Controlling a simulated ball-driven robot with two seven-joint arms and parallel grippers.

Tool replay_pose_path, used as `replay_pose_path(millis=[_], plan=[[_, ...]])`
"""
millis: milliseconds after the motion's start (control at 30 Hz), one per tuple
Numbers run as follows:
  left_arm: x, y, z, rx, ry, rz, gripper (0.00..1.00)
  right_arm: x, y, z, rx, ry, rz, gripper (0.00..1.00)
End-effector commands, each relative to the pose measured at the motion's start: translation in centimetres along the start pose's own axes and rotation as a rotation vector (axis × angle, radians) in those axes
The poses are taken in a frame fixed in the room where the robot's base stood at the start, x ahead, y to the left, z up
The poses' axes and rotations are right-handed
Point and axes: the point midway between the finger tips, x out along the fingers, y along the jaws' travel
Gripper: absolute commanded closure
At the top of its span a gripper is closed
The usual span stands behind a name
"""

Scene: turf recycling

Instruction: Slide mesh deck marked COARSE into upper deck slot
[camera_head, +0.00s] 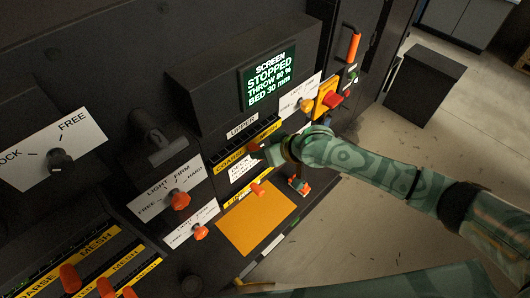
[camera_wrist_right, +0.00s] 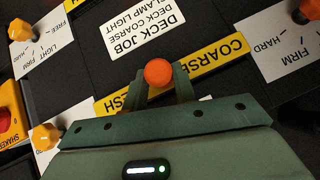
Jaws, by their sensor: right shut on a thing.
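The COARSE mesh deck shows its yellow front strip (camera_head: 230,162) just below the UPPER label (camera_head: 242,126) on the machine face. It lies in line with the upper slot; I cannot tell how deep it sits. In the right wrist view, the yellow COARSE MESH strip (camera_wrist_right: 213,56) runs behind the fingers. My right gripper (camera_head: 262,151) is at the deck's front, its fingers shut on the orange handle knob (camera_wrist_right: 158,72). The gripper partly covers the strip's lettering. My left gripper is not seen.
A job card (camera_wrist_right: 146,35) reads deck coarse, clamp light. Below is a lower strip with an orange knob (camera_head: 258,189). Clamp dials (camera_head: 179,200) stand at left and right of the slots. Other mesh decks (camera_head: 80,262) lie lower left. The screen (camera_head: 269,77) reads STOPPED.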

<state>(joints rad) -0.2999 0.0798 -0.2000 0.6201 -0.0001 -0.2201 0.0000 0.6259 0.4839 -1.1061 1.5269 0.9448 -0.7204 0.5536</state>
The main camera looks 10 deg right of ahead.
Motion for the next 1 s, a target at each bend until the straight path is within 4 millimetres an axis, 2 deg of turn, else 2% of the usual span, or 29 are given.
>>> replay_pose_path(millis=[467, 500, 567, 600, 867, 1000], plan=[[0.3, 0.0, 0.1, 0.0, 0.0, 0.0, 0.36, 0.8, -0.1, -0.7, 0.001, 0.0, -0.001, 1.0], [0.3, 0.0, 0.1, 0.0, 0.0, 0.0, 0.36, 0.8, -0.1, -0.7, 0.001, 0.0, -0.001, 0.67], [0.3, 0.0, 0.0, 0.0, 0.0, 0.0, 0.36, 0.8, -0.1, -0.8, 0.001, 0.0, -0.001, 0.5], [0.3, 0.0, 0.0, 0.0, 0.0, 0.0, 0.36, 0.7, -0.1, -0.7, 0.001, 0.0, -0.001, 0.47], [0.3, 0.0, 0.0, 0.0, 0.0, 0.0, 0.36, 0.7, 0.1, -0.5, 0.001, -0.005, 0.002, 0.47], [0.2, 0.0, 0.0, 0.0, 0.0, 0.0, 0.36, -0.5, 0.1, -0.6, 0.0, -0.002, 0.001, 0.47]])
